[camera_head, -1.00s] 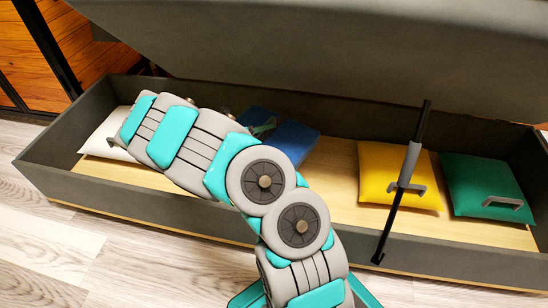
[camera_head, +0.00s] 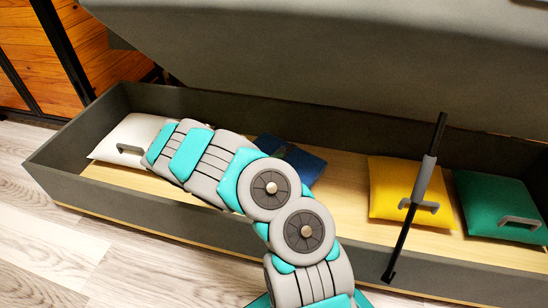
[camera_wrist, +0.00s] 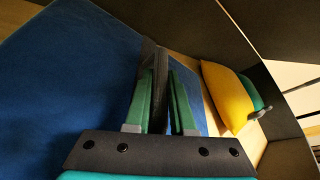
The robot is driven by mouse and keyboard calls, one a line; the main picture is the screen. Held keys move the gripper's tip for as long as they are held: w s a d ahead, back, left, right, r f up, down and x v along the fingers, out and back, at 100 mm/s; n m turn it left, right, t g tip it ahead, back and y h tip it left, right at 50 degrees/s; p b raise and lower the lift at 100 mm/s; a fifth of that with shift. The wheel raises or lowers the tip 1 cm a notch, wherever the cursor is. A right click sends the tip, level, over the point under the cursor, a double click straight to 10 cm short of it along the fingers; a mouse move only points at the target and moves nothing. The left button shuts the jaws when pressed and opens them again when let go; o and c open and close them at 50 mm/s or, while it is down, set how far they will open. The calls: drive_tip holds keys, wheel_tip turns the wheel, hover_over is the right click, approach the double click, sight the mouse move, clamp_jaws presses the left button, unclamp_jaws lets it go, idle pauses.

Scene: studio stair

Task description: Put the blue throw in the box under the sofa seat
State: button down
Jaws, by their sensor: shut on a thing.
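The blue throw (camera_head: 308,164) is a flat folded blue block inside the box (camera_head: 110,202) under the raised sofa seat (camera_head: 330,60). It lies between the white cushion and the yellow cushion, partly hidden behind my arm in the head view. In the wrist view the throw (camera_wrist: 65,75) fills the left side. My gripper (camera_wrist: 162,80) is shut on its dark upright handle, with green finger pads on both sides. In the head view the gripper is mostly hidden by my arm. I cannot tell whether the throw's underside touches the box floor.
A white cushion (camera_head: 135,132) lies at the box's left end. A yellow cushion (camera_head: 385,190) and a green cushion (camera_head: 490,200) lie to the right. A strut (camera_head: 425,175) crosses in front of the yellow cushion. Bare wooden box floor (camera_head: 335,205) shows between throw and yellow cushion.

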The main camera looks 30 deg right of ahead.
drive_tip(key=shift+f, duration=0.55)
drive_tip(key=c, duration=0.8)
unclamp_jaws()
drive_tip(key=shift+o, duration=0.2)
drive_tip(key=shift+r, duration=0.55)
drive_tip(key=p+v, duration=0.1)
drive_tip(key=v, duration=0.6)
drive_tip(key=shift+a+r+p, duration=0.1)
drive_tip(key=shift+a+p, duration=0.1)
drive_tip(key=shift+p, duration=0.15)
drive_tip(key=s+d+r+m+g+y, duration=0.25)
drive_tip(key=s+r+m+g, duration=0.35)
drive_tip(key=s+r+m, duration=1)
drive_tip(key=s+a+r+m+y, duration=0.2)
drive_tip(key=s+a+m+y, duration=0.1)
drive_tip(key=s+a, duration=0.4)
drive_tip(key=s+a+r+m+t+y, duration=0.1)
drive_tip(key=s+a+m+y, duration=0.3)
drive_tip(key=s+a, duration=0.3)
drive_tip(key=s+a+r+m+t+y, duration=0.1)
drive_tip(key=s+a+r+m+y, duration=0.1)
drive_tip(key=s+a, duration=0.5)
drive_tip(key=shift+a+r+m+y, duration=0.3)
drive_tip(key=shift+a+m+y, duration=0.4)
drive_tip(key=shift+a+y, duration=0.5)
